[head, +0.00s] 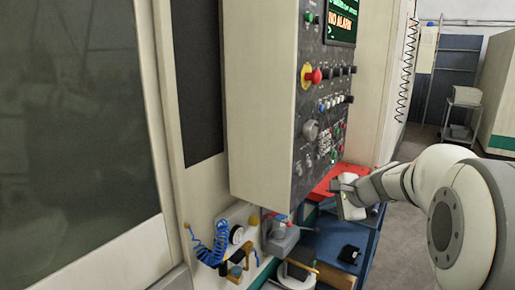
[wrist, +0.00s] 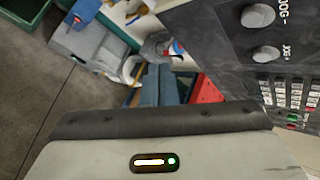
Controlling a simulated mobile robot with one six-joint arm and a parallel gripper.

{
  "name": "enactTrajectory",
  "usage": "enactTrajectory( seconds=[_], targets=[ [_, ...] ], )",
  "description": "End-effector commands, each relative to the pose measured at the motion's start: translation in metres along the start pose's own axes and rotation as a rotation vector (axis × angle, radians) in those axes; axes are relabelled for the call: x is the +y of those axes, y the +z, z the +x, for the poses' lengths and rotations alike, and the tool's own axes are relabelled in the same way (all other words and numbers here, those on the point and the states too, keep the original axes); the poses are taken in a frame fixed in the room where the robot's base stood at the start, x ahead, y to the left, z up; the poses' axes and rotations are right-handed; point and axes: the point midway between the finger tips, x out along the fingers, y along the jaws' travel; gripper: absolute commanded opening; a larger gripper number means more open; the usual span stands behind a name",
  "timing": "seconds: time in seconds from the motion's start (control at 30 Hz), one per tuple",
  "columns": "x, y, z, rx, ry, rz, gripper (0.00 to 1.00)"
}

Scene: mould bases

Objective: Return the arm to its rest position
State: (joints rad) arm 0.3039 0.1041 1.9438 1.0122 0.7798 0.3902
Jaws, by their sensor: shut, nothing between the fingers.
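My arm comes in from the right in the head view. My gripper (head: 342,200) is at its end, in front of the machine's control panel and above the blue bench. It is shut with nothing held.
The control panel (head: 323,100) with knobs and buttons stands close to my gripper's left; it also shows in the wrist view (wrist: 240,45). Below are the blue bench (head: 331,245), a red surface (head: 326,187) and a blue coiled hose (head: 212,247).

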Motion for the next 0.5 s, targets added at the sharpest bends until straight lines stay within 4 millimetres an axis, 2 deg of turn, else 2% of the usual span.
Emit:
enactTrajectory(
  seconds=[0.03, 0.1, 0.2, 0.3, 0.4, 0.5],
  targets=[
    [0.022, 0.03, -0.01, -0.008, 0.067, -0.131, 0.0],
    [0.057, 0.059, -0.022, -0.016, 0.168, -0.316, 0.0],
    [0.11, 0.09, -0.043, -0.031, 0.308, -0.578, 0.0],
    [0.16, 0.108, -0.066, -0.044, 0.44, -0.83, 0.0],
    [0.203, 0.116, -0.086, -0.057, 0.555, -1.045, 0.0],
    [0.232, 0.117, -0.101, -0.066, 0.642, -1.204, 0.0]
  ],
)
